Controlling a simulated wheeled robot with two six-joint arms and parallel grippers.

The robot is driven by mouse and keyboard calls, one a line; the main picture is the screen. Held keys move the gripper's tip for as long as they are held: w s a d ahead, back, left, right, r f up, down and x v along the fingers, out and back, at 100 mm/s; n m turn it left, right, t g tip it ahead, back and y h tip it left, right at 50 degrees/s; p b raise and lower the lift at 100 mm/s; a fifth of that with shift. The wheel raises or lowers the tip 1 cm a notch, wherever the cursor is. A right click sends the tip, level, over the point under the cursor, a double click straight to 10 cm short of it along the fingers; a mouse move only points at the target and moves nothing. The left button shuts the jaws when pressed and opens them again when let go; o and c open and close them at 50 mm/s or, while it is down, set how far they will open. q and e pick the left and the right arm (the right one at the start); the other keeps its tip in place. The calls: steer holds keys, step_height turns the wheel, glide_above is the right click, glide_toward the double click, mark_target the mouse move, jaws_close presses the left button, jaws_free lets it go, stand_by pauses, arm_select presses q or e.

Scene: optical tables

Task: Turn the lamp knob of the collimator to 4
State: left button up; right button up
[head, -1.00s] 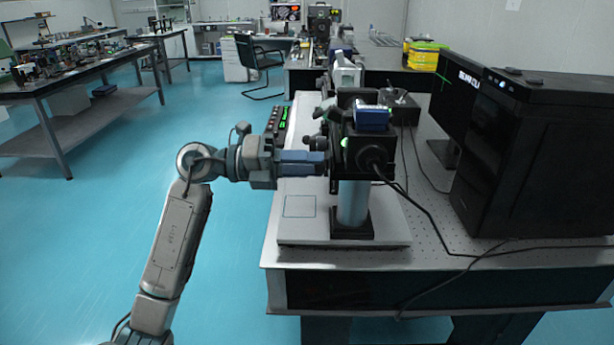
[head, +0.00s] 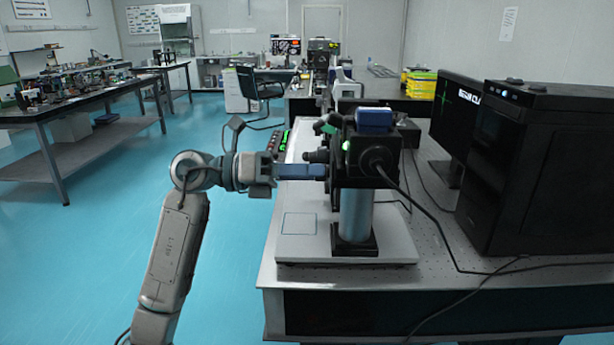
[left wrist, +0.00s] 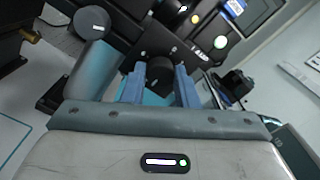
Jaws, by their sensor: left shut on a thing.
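The collimator (head: 378,140) is a black unit on a silver post (head: 356,215) above a light base plate (head: 300,250). A green light shows on it. My left gripper (head: 322,172) comes in level from the left, its blue fingers at the collimator's left side. In the left wrist view the fingers (left wrist: 160,84) are shut on a dark round knob (left wrist: 160,68), which I take for the lamp knob. The fingers partly hide it, and I cannot read its setting. Another black knob with a white mark (left wrist: 91,21) shows at upper left. My right gripper is out of view.
A black computer case (head: 540,170) and a monitor (head: 457,115) stand on the right of the optical table (head: 440,277). A black cable runs from the collimator across the tabletop. The floor left of the table is clear.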

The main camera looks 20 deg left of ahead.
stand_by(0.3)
arm_select(q)
steer(key=o, duration=1)
steer(key=shift+a, duration=0.1)
steer(key=b+v, duration=0.2)
steer(key=v, duration=0.8)
steer(key=shift+a, duration=0.3)
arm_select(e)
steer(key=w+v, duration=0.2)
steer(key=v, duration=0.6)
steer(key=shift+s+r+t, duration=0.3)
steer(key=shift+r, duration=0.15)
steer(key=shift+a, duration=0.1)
